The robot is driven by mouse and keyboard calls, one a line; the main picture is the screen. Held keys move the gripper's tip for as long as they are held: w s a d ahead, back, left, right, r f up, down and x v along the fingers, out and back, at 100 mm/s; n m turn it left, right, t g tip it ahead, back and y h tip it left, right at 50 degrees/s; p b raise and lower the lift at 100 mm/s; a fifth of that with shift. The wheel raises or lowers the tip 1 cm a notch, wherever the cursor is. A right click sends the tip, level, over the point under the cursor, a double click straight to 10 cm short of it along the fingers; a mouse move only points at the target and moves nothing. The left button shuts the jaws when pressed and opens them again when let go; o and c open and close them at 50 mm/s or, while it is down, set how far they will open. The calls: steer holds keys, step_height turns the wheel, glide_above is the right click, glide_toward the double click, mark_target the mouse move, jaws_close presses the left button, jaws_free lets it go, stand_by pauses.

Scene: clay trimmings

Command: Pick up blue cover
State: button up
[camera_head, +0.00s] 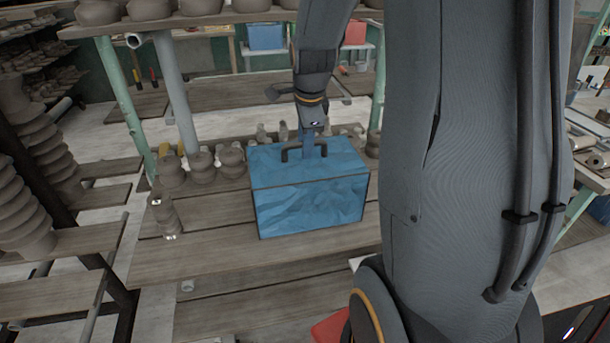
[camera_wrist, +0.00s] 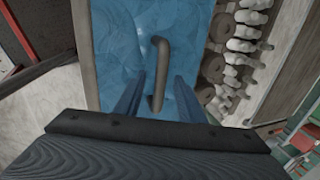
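The blue cover (camera_head: 310,198) is a box-like blue shell with a dark handle (camera_head: 291,150) on top, standing on a wooden shelf. In the wrist view the blue cover (camera_wrist: 118,40) fills the middle, with the bar of its handle (camera_wrist: 160,70) running along it. My gripper (camera_head: 309,150) points down at the handle from above. In the wrist view my gripper (camera_wrist: 158,85) has its two blue fingers apart, one on each side of the handle, with visible gaps. Whatever is beneath the cover is hidden.
Clay pots (camera_head: 201,165) stand left of and behind the cover on the wooden shelf (camera_head: 205,255). A small clay stack (camera_head: 163,215) stands at the left. Green and grey posts (camera_head: 127,105) rise behind. The shelf in front of the cover is clear.

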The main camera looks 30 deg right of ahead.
steer(key=shift+w+f, duration=0.2)
steer(key=shift+f, duration=0.4)
jaws_close()
stand_by(1.1)
